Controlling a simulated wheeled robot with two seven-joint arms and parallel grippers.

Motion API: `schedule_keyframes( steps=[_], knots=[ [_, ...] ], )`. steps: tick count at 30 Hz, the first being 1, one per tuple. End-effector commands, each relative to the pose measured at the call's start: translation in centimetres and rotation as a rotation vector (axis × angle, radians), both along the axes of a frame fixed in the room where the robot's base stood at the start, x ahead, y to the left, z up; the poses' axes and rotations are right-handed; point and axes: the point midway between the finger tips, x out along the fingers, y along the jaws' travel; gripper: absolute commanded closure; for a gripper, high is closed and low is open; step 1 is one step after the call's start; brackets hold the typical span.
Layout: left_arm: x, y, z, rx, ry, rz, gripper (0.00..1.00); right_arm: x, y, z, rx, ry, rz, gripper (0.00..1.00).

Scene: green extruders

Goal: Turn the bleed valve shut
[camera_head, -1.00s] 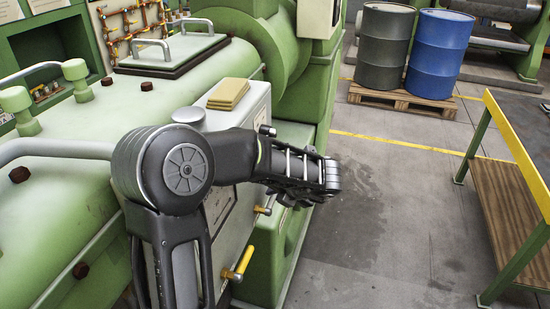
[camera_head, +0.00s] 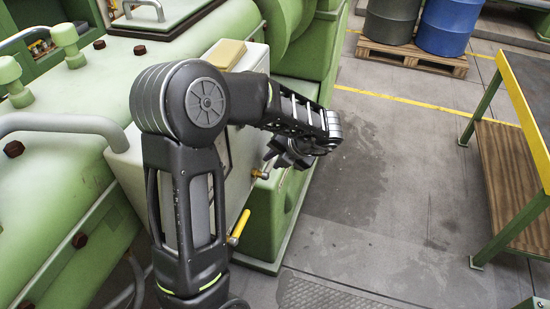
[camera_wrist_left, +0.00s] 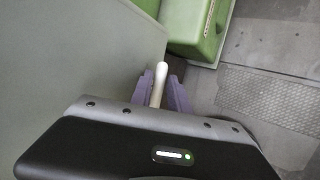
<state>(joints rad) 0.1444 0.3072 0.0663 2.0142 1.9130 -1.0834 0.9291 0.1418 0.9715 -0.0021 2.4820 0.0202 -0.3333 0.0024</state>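My left gripper (camera_head: 281,158) is beside the right side of the grey cabinet (camera_head: 252,58), with its fingers spread and pointing toward it. In the left wrist view its purplish fingers (camera_wrist_left: 163,92) stand on either side of a pale, round-ended handle (camera_wrist_left: 160,72); a firm grip does not show. A brass valve fitting (camera_head: 260,173) sticks out of the cabinet just below the gripper. A second valve with a yellow lever (camera_head: 239,225) is lower and nearer on the same side. Which one is the bleed valve cannot be told. My right gripper is not in view.
The green machine (camera_head: 75,125) fills the left, with a curved grey handrail (camera_head: 65,122). A workbench (camera_head: 507,155) stands at the right. Drums on a wooden pallet (camera_head: 412,55) are at the back. The floor (camera_head: 380,190) between is clear.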

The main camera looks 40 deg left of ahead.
Motion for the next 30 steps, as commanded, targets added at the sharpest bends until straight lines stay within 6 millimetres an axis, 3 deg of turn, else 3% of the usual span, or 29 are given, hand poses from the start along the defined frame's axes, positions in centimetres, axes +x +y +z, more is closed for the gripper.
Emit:
schedule_keyframes(
  steps=[11, 24, 30],
  knots=[
    [0.0, -0.2, 0.4, 0.001, -0.003, 0.001, 0.76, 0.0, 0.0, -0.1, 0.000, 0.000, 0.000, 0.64],
    [-0.3, -4.1, 5.4, 0.000, -0.005, -0.001, 0.76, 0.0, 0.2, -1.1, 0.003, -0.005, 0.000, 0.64],
    [-0.5, -4.6, 6.3, 0.000, 0.000, 0.000, 0.76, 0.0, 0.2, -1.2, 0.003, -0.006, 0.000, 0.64]
  ],
)
